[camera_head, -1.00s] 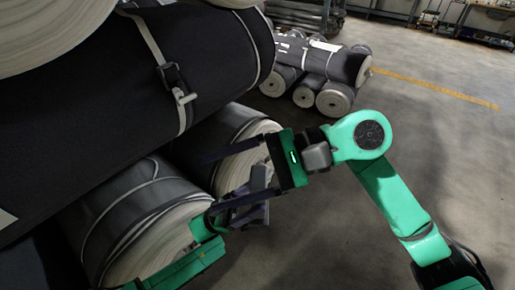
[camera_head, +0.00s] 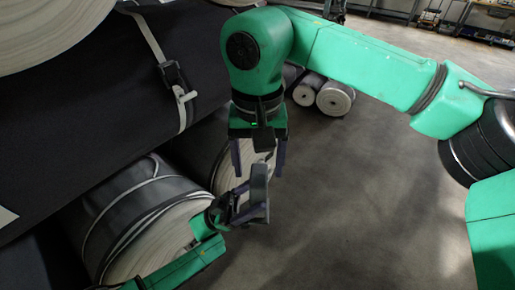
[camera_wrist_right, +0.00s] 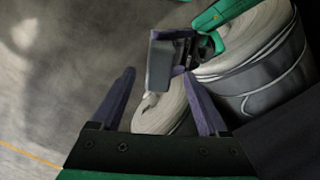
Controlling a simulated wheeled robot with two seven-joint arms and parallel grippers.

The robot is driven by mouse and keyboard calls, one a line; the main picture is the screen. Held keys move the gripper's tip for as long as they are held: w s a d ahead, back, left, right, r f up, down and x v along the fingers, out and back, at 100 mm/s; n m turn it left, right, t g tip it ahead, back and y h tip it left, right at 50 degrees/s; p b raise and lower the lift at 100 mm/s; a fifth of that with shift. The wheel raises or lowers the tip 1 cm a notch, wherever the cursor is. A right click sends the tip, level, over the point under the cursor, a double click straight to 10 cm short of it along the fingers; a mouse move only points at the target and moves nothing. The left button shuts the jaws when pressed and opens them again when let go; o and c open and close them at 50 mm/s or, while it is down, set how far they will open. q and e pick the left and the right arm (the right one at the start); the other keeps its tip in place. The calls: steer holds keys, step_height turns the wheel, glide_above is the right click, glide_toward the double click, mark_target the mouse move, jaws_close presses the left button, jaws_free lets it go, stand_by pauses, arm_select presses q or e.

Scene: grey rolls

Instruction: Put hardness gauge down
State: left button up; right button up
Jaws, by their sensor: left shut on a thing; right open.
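A dark grey, block-shaped thing, which looks like the hardness gauge (camera_head: 260,181), is at my left gripper (camera_head: 240,205). The left gripper is shut on it, in front of the pale roll ends. The gauge also shows in the right wrist view (camera_wrist_right: 161,64), with my left arm (camera_wrist_right: 222,13) behind it. Dark parts overlap there, so the exact grip is hard to make out. My right gripper (camera_head: 258,160) points down with fingers apart, just above and around the gauge's upper end in the head view. In the right wrist view the right gripper (camera_wrist_right: 160,85) is open, nothing clasped.
Large strapped dark rolls (camera_head: 90,110) fill the left side. A lower grey roll (camera_head: 135,215) lies close beside my left arm. More rolls (camera_head: 335,97) lie at the back, partly behind my right arm. The concrete floor (camera_head: 370,190) on the right is clear.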

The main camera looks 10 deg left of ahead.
step_height(320, 180, down, 8)
steer(key=shift+r, duration=0.1)
jaws_close()
arm_select(q)
steer(key=o, duration=1.6)
steer(key=shift+c, duration=0.2)
